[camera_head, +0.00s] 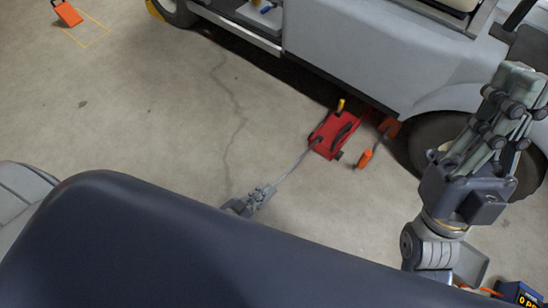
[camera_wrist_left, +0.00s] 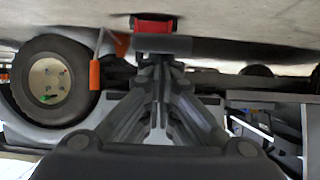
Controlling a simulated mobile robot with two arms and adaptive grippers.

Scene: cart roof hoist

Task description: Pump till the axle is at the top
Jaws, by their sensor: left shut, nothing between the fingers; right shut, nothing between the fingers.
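A red jack (camera_head: 328,139) stands on the floor at the edge of the grey cart. Its thin grey handle (camera_head: 296,164) slopes from the jack down-left. My left gripper (camera_head: 266,191) is shut at the handle's near end; I cannot tell whether it touches the handle. In the left wrist view my left fingers (camera_wrist_left: 160,62) point toward the red jack (camera_wrist_left: 153,24), with a grey bar (camera_wrist_left: 176,45) across their tips. My right gripper (camera_head: 520,78) is shut, raised at the right, away from the jack. I cannot make out the axle under the cart.
The cart body (camera_head: 365,62) overhangs the jack, with a dark wheel (camera_head: 425,140) to its right. An orange-handled piece (camera_head: 365,157) is beside the jack. An orange block (camera_head: 67,13) lies near a yellow floor outline, far left. Floor left of the handle is clear.

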